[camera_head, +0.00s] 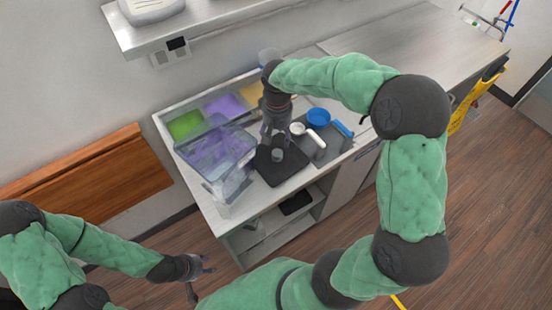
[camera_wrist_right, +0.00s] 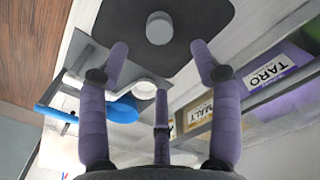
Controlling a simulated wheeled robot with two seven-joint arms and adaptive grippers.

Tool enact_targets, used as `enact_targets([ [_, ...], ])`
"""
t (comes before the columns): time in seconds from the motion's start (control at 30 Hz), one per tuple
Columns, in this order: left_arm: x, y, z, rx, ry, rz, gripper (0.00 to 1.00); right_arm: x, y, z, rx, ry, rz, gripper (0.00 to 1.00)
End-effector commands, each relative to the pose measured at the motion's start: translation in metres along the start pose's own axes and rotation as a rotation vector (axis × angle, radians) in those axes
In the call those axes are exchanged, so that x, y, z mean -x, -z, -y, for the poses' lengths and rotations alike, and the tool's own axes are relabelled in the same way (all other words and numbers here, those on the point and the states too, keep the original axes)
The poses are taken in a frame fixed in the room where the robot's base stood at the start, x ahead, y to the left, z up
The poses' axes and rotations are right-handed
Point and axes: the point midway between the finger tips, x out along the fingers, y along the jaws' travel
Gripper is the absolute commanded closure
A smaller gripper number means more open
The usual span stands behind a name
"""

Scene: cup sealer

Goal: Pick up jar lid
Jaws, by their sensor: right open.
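The jar lid (camera_head: 284,172) is a dark, flat, rounded square with a grey round knob (camera_head: 277,155) in its middle. It lies on the counter in front of my right gripper. In the right wrist view the lid (camera_wrist_right: 188,55) is at the top, with its knob (camera_wrist_right: 159,28) just beyond the fingertips. My right gripper (camera_head: 273,137) points down above the lid; its fingers (camera_wrist_right: 160,62) are spread and empty, with the knob lined up between them. My left gripper (camera_head: 204,274) is low at the left, away from the counter, fingers apart and empty.
A clear container (camera_head: 217,150) with purple contents stands left of the lid. Green (camera_head: 186,125) and other coloured bins are behind it. A grey tray (camera_head: 331,150) with white and blue utensils, including a blue round item (camera_head: 318,117), is on the right. The steel counter (camera_head: 400,45) beyond is clear.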

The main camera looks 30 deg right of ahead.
Motion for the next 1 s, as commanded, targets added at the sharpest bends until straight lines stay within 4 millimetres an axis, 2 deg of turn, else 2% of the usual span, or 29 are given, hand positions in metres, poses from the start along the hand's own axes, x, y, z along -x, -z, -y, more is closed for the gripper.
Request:
enact_targets([
  [0.03, -0.002, 0.000, 0.001, 0.000, 0.000, 0.000, 0.60, -0.011, -0.002, 0.000, 0.001, -0.001, 0.007, 0.36],
  [0.2, -0.004, 0.000, 0.002, 0.000, 0.000, 0.000, 0.60, -0.033, -0.001, 0.000, 0.001, -0.001, 0.005, 0.36],
  [0.47, -0.005, 0.000, 0.002, 0.000, 0.000, 0.000, 0.60, -0.047, -0.001, 0.000, 0.001, -0.001, 0.004, 0.36],
  [0.8, -0.011, 0.000, 0.004, 0.000, 0.000, 0.000, 0.60, -0.091, -0.001, 0.000, 0.000, -0.001, 0.004, 0.36],
  [1.0, -0.011, 0.000, 0.004, 0.000, 0.000, 0.000, 0.60, -0.096, -0.001, 0.000, 0.001, 0.000, 0.002, 0.36],
])
